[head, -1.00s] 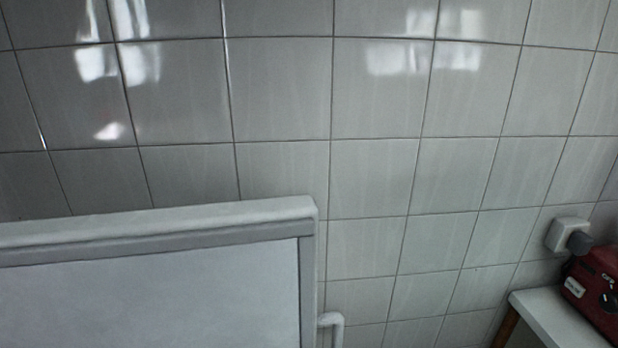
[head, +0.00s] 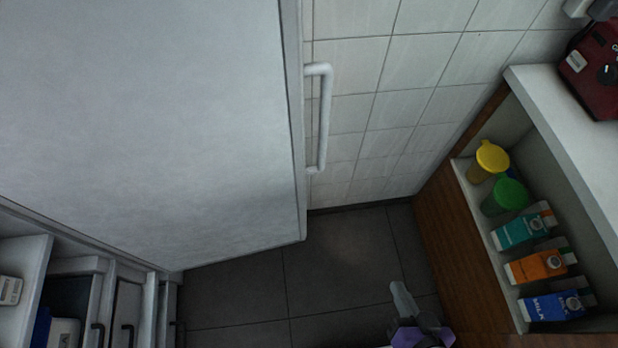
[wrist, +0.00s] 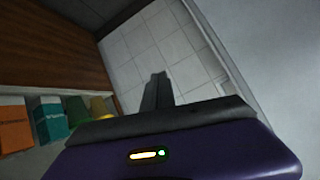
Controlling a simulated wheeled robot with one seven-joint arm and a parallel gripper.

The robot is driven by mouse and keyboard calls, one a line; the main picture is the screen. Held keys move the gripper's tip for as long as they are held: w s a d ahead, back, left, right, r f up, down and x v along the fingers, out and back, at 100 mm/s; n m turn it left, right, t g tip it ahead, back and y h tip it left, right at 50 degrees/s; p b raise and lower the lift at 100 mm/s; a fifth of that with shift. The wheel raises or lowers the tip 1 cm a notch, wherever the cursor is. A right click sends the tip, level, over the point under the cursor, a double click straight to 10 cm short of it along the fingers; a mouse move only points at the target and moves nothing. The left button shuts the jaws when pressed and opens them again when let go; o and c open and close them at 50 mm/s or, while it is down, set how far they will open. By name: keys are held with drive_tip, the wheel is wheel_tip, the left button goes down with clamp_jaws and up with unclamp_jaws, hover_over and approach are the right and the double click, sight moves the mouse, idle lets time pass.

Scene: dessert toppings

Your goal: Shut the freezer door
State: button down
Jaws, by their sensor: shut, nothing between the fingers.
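The freezer door (head: 150,110) stands open in the head view, its pale flat inner face toward me. A white bar handle (head: 325,118) shows beyond the door's right edge. The door also fills the right side of the wrist view (wrist: 275,60). My gripper (head: 402,300) is low in the head view, to the right of the door's lower corner and apart from it. In the wrist view my gripper (wrist: 156,90) has its fingers together with nothing between them. Part of the freezer's inside (head: 20,285) shows at the lower left.
A cabinet shelf (head: 478,225) on the right holds a yellow-lidded jar (head: 492,158), a green-lidded jar (head: 508,195) and several cartons (head: 540,266). A red appliance (head: 595,75) sits on the white counter (head: 560,110). Dark floor (head: 345,250) is clear between door and cabinet.

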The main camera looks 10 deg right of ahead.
drive_tip(key=w+a+f+m+g+y+b, duration=0.1)
drive_tip(key=w+a+f+g+y+b, duration=0.3)
drive_tip(key=w+f, duration=0.6)
drive_tip(key=w+a+f+m+y+b, duration=0.15)
drive_tip(key=w+f+b, duration=0.35)
drive_tip(key=w+f, duration=0.5)
drive_tip(key=w+a+r+n+g+y+b, duration=0.1)
drive_tip(key=w+r+y+b, duration=0.25)
drive_tip(key=w, duration=0.35)
drive_tip(key=w+a+r+y+b, duration=0.1)
drive_tip(key=w+r+y+b, duration=0.1)
drive_tip(key=w+y+b, duration=0.35)
drive_tip(key=w+d+r+n+g+y+b, duration=0.2)
drive_tip(key=w+r+n+y, duration=0.15)
drive_tip(key=r, duration=0.55)
drive_tip(key=s+a+b, duration=0.1)
drive_tip(key=a, duration=0.8)
drive_tip(key=shift+s+a+m, duration=0.25)
drive_tip(key=shift+a+m, duration=0.05)
drive_tip(key=shift+m, duration=0.1)
